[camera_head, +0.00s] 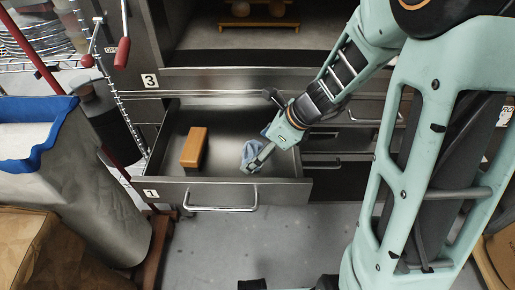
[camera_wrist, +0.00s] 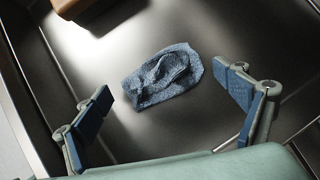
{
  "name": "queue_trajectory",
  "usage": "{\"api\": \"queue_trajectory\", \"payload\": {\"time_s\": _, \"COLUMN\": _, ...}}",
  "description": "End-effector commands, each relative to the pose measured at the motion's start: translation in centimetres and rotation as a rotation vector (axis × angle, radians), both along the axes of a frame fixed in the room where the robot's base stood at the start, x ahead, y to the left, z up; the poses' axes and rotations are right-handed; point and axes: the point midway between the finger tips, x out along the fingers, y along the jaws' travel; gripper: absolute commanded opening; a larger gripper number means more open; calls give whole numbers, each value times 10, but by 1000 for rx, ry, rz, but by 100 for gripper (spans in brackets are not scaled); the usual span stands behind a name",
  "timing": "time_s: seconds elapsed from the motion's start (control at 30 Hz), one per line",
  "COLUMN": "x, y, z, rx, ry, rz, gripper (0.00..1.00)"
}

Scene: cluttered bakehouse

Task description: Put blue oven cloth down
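The blue oven cloth (camera_wrist: 165,76) lies crumpled on the bare metal floor of an open drawer (camera_head: 222,193). In the head view the cloth (camera_head: 251,150) is in the right part of the drawer, partly hidden by my gripper (camera_head: 259,160). In the wrist view my gripper (camera_wrist: 172,112) is open, with its two blue-padded fingers spread wide. The cloth lies beyond and between the fingertips, and neither finger appears to grip it.
An orange-brown block (camera_head: 194,147) lies in the left part of the same drawer. A tall grey bin with a blue rim (camera_head: 70,112) and a brown bag (camera_head: 40,255) stand at the left. The grey floor (camera_head: 255,240) in front of the drawer is mostly clear.

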Motion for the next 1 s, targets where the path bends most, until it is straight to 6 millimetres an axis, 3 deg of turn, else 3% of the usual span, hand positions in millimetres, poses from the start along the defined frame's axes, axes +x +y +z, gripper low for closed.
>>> {"api": "queue_trajectory", "payload": {"time_s": 0.33, "x": 1, "y": -1, "z": -4, "rx": 0, "ry": -3, "rz": -2, "gripper": 90}}
{"api": "queue_trajectory", "payload": {"time_s": 0.5, "x": -7, "y": -15, "z": 37, "rx": -1, "ry": -6, "rz": -2, "gripper": 90}}
{"api": "queue_trajectory", "payload": {"time_s": 0.7, "x": -17, "y": -31, "z": 71, "rx": -1, "ry": -5, "rz": -2, "gripper": 90}}
{"api": "queue_trajectory", "payload": {"time_s": 1.0, "x": -24, "y": -45, "z": 92, "rx": 0, "ry": -2, "rz": -1, "gripper": 90}}
